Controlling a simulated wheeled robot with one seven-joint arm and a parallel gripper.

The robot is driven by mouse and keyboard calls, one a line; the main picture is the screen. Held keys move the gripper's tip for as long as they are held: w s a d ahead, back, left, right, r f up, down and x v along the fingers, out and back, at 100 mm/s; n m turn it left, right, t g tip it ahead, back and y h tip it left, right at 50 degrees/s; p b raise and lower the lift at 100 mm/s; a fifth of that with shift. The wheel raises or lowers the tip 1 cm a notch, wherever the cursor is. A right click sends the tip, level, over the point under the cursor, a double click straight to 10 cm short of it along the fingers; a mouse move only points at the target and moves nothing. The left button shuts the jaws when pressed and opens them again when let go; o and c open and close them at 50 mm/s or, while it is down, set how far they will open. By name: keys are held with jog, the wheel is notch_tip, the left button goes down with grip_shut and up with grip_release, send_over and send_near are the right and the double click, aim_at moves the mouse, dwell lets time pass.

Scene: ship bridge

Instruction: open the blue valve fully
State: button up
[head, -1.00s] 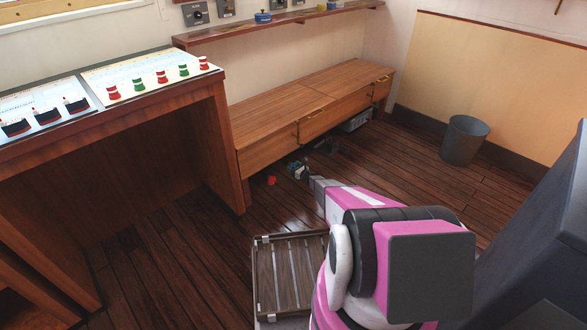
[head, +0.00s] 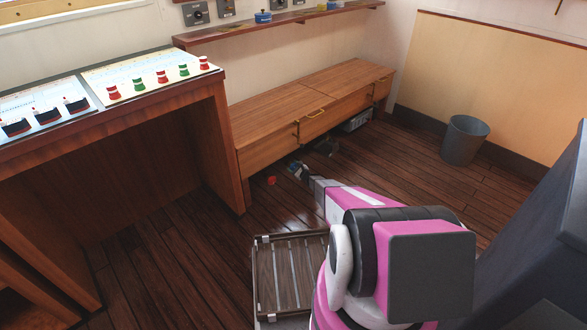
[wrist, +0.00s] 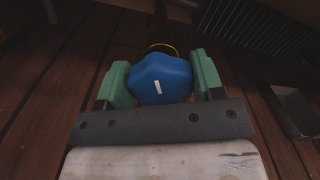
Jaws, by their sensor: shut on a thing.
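The blue valve (wrist: 165,78) shows in the wrist view as a rounded, many-sided knob with a short white mark on its face. A yellow ring shows partly behind the knob. In the head view my gripper (head: 300,173) is low, in front of the wooden bench; the valve there is too small and covered to read.
A wooden bench with drawers (head: 310,105) stands close behind my gripper. A small red thing (head: 271,180) is to its left. A slatted crate (head: 290,275) lies nearer. A grey bin (head: 465,140) stands at right. A console (head: 150,75) is at left. Open floor lies between bench and bin.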

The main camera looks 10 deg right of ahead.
jog(key=n, duration=0.7)
jog(key=shift+s+a+f, duration=0.1)
jog(key=n, duration=0.4)
jog(key=shift+f, duration=0.1)
jog(key=n, duration=0.3)
jog(key=shift+f+n, duration=0.1)
jog(key=shift+n, duration=0.2)
jog(key=n, duration=0.3)
jog(key=shift+f+n, duration=0.1)
jog(key=shift+n, duration=0.2)
jog(key=n, duration=0.3)
jog(key=shift+f+n, duration=0.1)
jog(key=shift+n, duration=0.3)
jog(key=n, duration=0.3)
jog(key=shift+d+f+n, duration=0.1)
jog(key=shift+d+n, duration=0.1)
jog(key=shift+n, duration=2)
